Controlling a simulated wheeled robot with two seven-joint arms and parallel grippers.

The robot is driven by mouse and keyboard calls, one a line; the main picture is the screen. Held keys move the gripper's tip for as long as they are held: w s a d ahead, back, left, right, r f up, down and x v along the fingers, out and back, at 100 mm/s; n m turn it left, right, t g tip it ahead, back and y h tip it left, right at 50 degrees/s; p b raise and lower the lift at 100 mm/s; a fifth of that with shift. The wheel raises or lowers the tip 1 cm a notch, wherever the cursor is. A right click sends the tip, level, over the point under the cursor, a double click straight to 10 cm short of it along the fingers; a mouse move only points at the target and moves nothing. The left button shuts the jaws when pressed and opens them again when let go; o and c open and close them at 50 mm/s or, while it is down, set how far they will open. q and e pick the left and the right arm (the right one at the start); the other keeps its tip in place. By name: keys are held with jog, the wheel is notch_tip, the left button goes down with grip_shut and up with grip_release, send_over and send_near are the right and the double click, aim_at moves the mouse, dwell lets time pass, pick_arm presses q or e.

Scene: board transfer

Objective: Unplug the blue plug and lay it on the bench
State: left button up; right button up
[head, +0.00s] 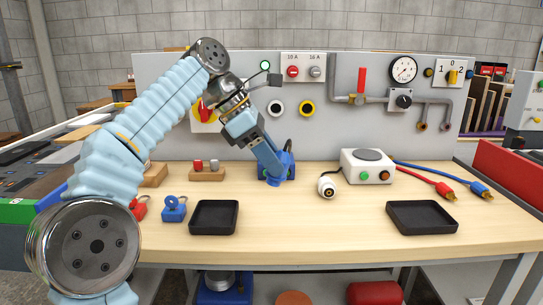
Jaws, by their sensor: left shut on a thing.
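My left gripper (271,160) reaches down from the upper left to a blue piece that I take for the blue plug (275,181). The gripper is shut on it, and its fingers hide much of it. The plug is low over the wooden bench (330,225), at or in front of a blue socket housing (290,160). I cannot tell whether it is still seated in the housing or just apart from it. A black cable loops up behind them. My right gripper is not in view.
Two black trays stand on the bench, one at left (214,217) and one at right (422,217). A white box (367,166) with buttons stands right of the socket, with a round white connector (327,187) before it. Bare wood lies between the trays.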

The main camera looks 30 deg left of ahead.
pick_arm(q)
jog(key=shift+f+b, duration=2.45)
jog(key=shift+f, duration=1.15)
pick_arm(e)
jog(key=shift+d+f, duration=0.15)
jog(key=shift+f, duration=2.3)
pick_arm(q)
jog(key=o, duration=1.2)
jog(key=shift+c, duration=0.2)
